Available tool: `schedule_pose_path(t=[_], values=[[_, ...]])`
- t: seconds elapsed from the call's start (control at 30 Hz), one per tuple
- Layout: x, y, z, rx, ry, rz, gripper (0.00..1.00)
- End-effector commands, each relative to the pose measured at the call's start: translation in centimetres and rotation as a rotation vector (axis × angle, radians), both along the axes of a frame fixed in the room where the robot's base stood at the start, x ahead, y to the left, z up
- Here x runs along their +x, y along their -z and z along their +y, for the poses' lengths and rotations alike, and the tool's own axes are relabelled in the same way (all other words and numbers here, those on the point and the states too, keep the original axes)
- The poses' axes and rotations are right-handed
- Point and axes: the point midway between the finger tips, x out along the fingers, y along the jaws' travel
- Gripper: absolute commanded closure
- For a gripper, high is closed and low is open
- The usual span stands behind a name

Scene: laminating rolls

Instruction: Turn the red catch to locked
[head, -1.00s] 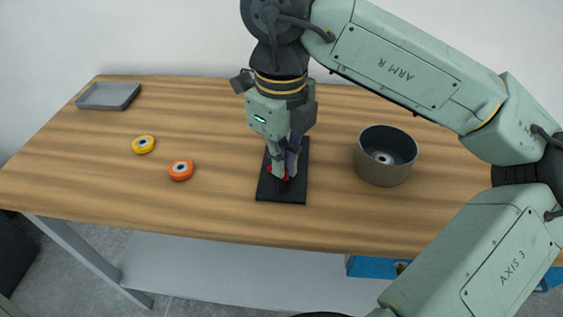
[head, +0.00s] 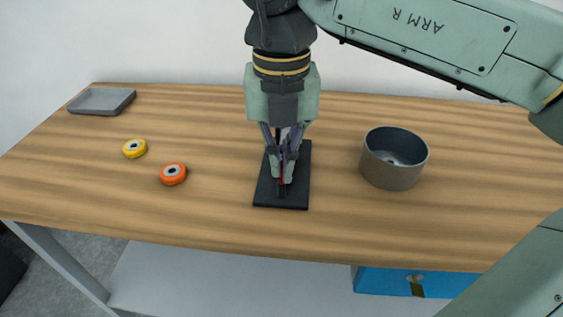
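The black plate (head: 296,196) lies on the wooden table near its front middle. The red catch (head: 281,181) sits on this plate and shows only as a thin red strip between my fingers, running toward the front edge. My gripper (head: 283,178) points straight down over the plate, its fingertips close together on either side of the catch. It appears shut on the catch; the fingers hide most of it. Any lock markings on the plate cannot be made out.
A grey round bowl (head: 392,174) stands right of the plate. An orange roll (head: 173,174) and a yellow roll (head: 135,148) lie to the left. A grey tray (head: 101,101) is at the back left. A blue drawer (head: 384,281) shows below the table.

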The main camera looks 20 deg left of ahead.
Motion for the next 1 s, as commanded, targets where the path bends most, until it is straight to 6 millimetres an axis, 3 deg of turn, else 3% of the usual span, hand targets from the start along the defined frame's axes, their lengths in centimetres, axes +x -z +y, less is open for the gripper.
schedule_pose_path(t=[0.3, 0.87, 1.0], values=[[0.04, -0.06, 0.01, 0.001, 0.134, -0.002, 1.00], [0.04, -0.10, 0.02, 0.002, 0.165, -0.001, 1.00], [0.03, -0.08, 0.01, 0.001, 0.165, 0.000, 0.90]])
